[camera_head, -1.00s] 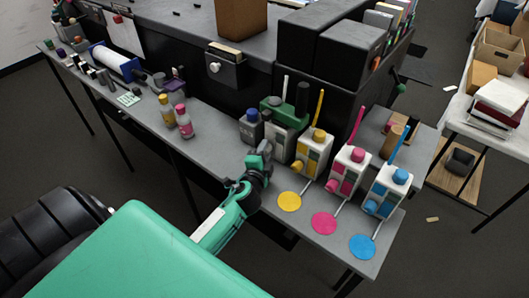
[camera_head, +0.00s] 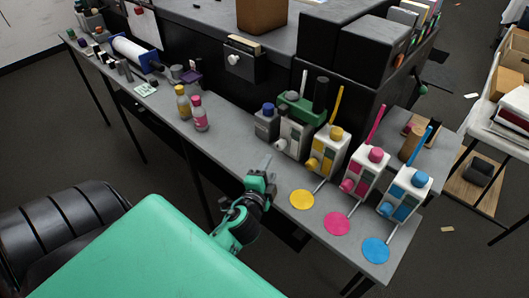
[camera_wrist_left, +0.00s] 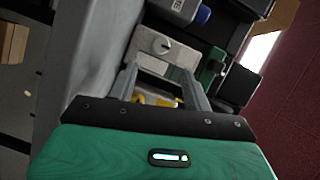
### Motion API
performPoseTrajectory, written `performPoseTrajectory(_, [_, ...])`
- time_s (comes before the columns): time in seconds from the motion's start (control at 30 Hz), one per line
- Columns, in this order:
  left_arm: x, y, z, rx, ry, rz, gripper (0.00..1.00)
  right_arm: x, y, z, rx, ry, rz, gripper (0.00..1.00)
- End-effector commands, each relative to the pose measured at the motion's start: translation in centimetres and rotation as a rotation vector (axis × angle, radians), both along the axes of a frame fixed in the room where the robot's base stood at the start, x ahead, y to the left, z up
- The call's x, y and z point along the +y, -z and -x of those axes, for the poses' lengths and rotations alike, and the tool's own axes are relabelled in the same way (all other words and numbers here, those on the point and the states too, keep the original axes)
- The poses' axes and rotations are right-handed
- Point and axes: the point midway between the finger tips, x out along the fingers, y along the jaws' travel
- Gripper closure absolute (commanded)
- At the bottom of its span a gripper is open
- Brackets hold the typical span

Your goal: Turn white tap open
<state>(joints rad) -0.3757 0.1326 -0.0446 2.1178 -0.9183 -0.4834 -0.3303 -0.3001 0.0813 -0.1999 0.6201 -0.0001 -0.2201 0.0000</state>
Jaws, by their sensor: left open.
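A white container (camera_head: 293,136) with a green and black top stands on the bench, between a grey container with a blue cap and the yellow-capped one. A pale round knob, seemingly the white tap (camera_head: 282,145), is on its front; in the left wrist view a round slotted knob (camera_wrist_left: 162,46) shows on a white face. My left gripper (camera_head: 266,165) is in front of this container, apart from it. Its fingers (camera_wrist_left: 158,80) are open in the left wrist view, pointing towards the white face, with nothing held. My right gripper is out of view.
Yellow (camera_head: 330,150), magenta (camera_head: 366,172) and blue (camera_head: 406,192) containers stand to the right, with matching coloured discs before them. Two small bottles (camera_head: 199,115) stand further left. Bare bench (camera_head: 228,140) lies between the bottles and the containers.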

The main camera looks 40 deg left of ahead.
Motion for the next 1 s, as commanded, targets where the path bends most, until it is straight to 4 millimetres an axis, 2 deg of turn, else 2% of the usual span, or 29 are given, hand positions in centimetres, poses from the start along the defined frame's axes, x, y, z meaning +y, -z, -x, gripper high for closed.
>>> performPoseTrajectory(0.1, [-0.5,0.1,1.7,0.001,-0.001,0.001,0.5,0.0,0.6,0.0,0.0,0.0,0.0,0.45])
performPoseTrajectory(0.3, [-1.0,-0.3,3.1,0.001,-0.001,-0.001,0.5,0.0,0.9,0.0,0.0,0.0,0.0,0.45])
performPoseTrajectory(1.0, [-1.0,-0.3,3.3,0.0,0.0,-0.001,0.5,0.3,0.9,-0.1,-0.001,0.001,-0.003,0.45])
